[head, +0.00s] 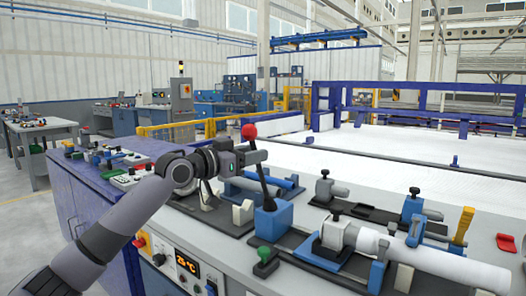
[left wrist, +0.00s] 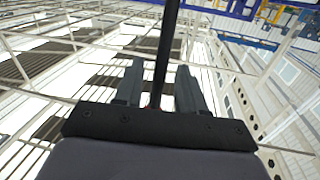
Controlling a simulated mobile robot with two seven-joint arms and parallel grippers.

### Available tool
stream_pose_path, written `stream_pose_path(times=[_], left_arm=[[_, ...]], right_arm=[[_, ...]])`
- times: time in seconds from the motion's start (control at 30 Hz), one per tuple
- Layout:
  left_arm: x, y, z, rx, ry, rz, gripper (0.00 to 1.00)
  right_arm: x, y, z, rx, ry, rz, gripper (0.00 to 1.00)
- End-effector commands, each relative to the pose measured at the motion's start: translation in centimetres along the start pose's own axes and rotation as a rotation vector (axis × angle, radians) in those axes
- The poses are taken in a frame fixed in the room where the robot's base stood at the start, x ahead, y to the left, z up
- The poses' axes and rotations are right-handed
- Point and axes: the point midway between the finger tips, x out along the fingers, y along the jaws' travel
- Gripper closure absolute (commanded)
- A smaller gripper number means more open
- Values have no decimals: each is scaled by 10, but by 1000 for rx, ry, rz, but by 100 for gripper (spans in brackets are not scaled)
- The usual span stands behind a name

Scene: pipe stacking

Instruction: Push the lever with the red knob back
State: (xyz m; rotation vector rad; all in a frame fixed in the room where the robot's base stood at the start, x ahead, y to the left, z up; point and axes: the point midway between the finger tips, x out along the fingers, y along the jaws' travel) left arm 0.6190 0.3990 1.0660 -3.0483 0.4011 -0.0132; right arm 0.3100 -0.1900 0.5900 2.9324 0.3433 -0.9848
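The red knob (head: 249,132) tops a thin black lever (head: 263,181) that rises from a blue base (head: 273,218) on the bench. The lever leans a little to the left in the head view. My left gripper (head: 256,156) is at the lever just below the knob. In the left wrist view the dark rod of the lever (left wrist: 166,50) runs between the two fingers of my left gripper (left wrist: 160,72). The fingers stand apart, with gaps seen beside the rod. My right gripper is not in view.
A green knob (head: 264,253) sits in front of the blue base. A white pipe (head: 440,262) lies in clamps at the right, and another pipe (head: 265,179) lies behind the lever. A yellow upright part (head: 463,226) stands at the right. A control panel with a display (head: 187,263) is at the bench front.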

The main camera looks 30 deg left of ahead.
Motion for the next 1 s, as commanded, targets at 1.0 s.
stream_pose_path(times=[1.0], left_arm=[[31,1,0,0,-2,1,100]], right_arm=[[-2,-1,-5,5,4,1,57]])
